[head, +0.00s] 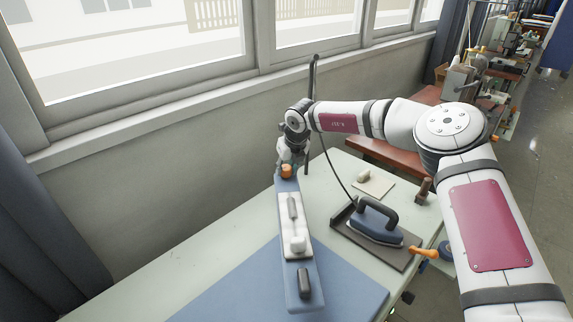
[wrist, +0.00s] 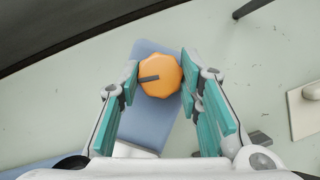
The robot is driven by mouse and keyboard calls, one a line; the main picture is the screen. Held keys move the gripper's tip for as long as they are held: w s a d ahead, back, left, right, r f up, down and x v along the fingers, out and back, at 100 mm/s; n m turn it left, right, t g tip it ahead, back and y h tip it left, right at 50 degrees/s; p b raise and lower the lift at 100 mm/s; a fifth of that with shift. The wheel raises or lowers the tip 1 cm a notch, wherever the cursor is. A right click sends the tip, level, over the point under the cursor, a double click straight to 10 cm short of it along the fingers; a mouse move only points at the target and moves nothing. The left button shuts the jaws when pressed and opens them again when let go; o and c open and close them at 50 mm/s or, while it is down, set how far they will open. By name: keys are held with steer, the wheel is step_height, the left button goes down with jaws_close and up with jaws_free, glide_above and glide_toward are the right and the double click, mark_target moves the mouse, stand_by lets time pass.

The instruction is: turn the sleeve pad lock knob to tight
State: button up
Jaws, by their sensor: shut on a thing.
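The lock knob (wrist: 160,76) is orange with a scalloped edge and a dark pointer mark that runs from its middle toward the left in the wrist view. It sits at the far end of the blue sleeve pad base (wrist: 146,125). In the head view the knob (head: 286,171) shows just below my gripper (head: 291,160). My gripper (wrist: 159,80) has its teal fingers on both sides of the knob and is shut on it. The sleeve pad (head: 290,218) is a long narrow blue board with a white piece and a dark grip on top. Any tight marking cannot be made out.
A blue iron (head: 375,222) stands on a dark rest (head: 345,238) to the right, with a black cord. An orange-handled lever (head: 423,252) is at the table's right edge. The window wall is close at left.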

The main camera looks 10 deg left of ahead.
steer(key=m+h, duration=0.1)
steer(key=m, duration=0.1)
steer(key=m+h+p, duration=0.1)
steer(key=m, duration=0.2)
steer(key=shift+a+m+t, duration=0.2)
steer(key=shift+m+t, duration=0.1)
steer(key=m+h+b, duration=0.1)
steer(key=m, duration=0.3)
steer(key=shift+a+f+h, duration=0.1)
steer(key=shift+h, duration=0.3)
steer(key=m+h+b, duration=0.1)
steer(key=m+b, duration=0.1)
steer(key=m, duration=0.1)
steer(key=m+g+b, duration=0.1)
steer(key=m+b, duration=0.1)
steer(key=shift+w+a+f+m+h, duration=0.1)
steer(key=shift+w+f+m+h, duration=0.05)
steer(key=shift+m+h, duration=0.25)
steer(key=m+g+b, duration=0.1)
steer(key=m+b, duration=0.3)
steer(key=shift+g+h, duration=0.4)
steer(key=o, duration=1.2)
steer(key=shift+c, duration=0.2)
steer(key=shift+r, duration=0.2)
